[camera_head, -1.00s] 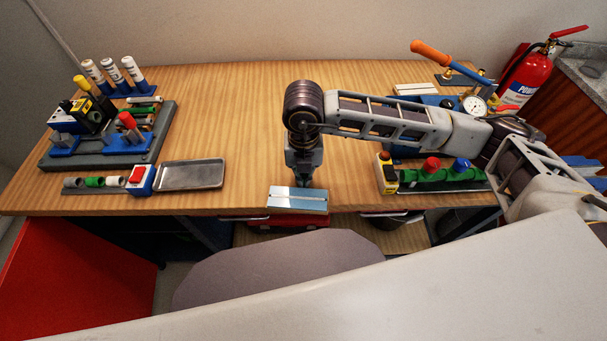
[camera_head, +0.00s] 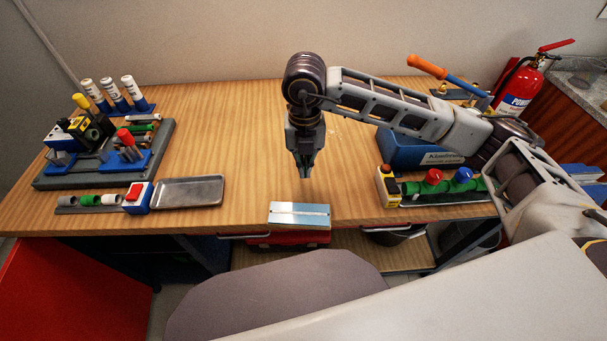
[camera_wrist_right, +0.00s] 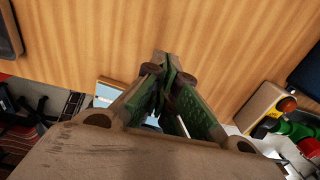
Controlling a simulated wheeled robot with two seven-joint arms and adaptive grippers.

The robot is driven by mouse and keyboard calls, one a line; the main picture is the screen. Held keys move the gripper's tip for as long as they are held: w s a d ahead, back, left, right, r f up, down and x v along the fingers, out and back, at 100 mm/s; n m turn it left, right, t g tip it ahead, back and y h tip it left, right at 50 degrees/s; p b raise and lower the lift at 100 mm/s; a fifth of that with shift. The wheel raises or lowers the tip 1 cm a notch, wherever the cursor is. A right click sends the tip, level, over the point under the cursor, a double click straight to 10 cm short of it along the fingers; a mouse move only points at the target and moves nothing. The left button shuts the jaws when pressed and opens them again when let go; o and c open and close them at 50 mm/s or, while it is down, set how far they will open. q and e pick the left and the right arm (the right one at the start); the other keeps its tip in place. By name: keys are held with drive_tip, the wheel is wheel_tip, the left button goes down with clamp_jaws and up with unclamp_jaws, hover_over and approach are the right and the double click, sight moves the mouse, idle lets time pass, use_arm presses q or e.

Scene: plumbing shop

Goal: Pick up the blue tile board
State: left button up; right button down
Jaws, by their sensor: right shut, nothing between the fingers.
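The blue tile board (camera_head: 299,214) is a small light-blue plate with a pale line along its middle. It lies flat at the front edge of the wooden table in the head view. It also shows in the right wrist view (camera_wrist_right: 106,93), mostly hidden behind my fingers. My right gripper (camera_head: 305,176) points down above the table, a little behind and above the board, apart from it. It is shut and empty; in the right wrist view its green fingers (camera_wrist_right: 167,62) meet at the tips. My left gripper is not in view.
A grey metal tray (camera_head: 188,192) and a red-buttoned box (camera_head: 137,197) stand left of the board. A rail with green fittings (camera_head: 440,189) and a blue case (camera_head: 415,151) stand to the right. The table (camera_head: 240,130) is clear behind the board.

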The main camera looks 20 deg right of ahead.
drive_tip(key=shift+a+r, duration=0.1)
drive_tip(key=shift+r, duration=2.15)
